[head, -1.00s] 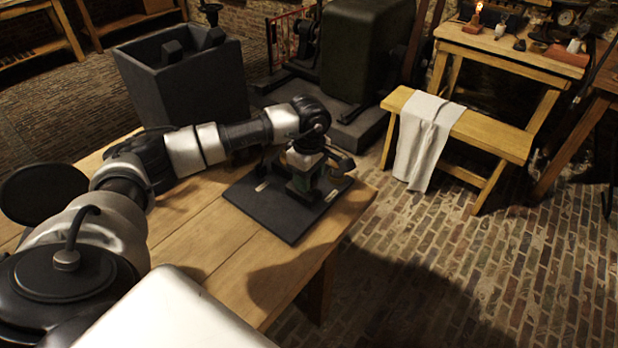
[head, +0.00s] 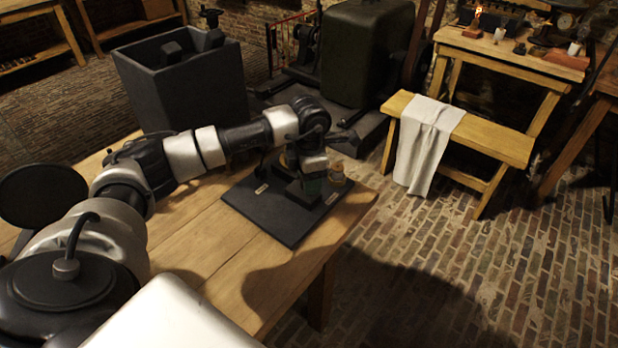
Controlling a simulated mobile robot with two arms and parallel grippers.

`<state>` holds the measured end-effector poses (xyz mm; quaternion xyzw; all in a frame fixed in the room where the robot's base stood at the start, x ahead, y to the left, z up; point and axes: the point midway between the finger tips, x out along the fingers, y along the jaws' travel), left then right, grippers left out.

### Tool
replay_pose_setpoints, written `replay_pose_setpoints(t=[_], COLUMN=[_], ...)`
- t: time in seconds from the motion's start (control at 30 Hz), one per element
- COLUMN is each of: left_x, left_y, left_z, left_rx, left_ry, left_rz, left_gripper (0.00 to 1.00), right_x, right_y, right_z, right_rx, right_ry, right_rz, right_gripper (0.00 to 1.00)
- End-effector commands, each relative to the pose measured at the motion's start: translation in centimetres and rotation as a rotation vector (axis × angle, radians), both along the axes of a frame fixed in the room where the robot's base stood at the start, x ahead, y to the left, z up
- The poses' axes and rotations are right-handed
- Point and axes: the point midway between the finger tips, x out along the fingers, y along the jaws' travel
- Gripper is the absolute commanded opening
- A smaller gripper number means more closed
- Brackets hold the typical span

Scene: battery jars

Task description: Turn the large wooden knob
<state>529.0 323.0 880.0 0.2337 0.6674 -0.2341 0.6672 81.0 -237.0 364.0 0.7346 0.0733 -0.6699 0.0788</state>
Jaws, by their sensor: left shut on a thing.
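A dark square board (head: 285,219) lies on the wooden table near its right end and carries a small apparatus. A small round wooden piece (head: 337,168), which looks like the knob, shows at the right side of this apparatus. My left arm reaches over the board from the left. My left gripper (head: 312,178) points down at the apparatus, close to the left of the wooden piece. It is shut on a part that its own wrist mostly hides; I cannot tell which part. My right gripper is not in view.
The wooden table (head: 215,262) is bare around the board. A dark square bin (head: 190,95) stands behind it. A yellow bench (head: 490,138) with a white cloth (head: 425,140) stands to the right, with open brick floor in front.

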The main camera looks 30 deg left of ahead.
Motion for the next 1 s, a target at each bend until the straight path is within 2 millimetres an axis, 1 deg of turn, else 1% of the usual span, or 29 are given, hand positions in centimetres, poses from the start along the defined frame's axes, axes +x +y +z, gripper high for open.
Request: replay_pose_setpoints(t=[0.2, 0.4, 0.67, 1.0], left_x=[0.06, 0.06, 0.07, 0.07], left_y=[0.07, 0.08, 0.09, 0.09], left_z=[0.12, 0.13, 0.13, 0.14], left_rx=[0.002, 0.002, 0.002, 0.002], left_ry=[-0.003, -0.003, -0.003, -0.003], left_rz=[0.147, 0.234, 0.281, 0.284], left_gripper=[0.22, 0.22, 0.22, 0.22], right_x=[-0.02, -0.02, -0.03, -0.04], right_y=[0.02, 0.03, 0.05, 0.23], right_z=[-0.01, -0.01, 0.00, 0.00], right_rx=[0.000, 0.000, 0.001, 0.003], right_ry=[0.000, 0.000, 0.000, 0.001], right_rz=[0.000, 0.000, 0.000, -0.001], right_gripper=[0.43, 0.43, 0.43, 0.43])
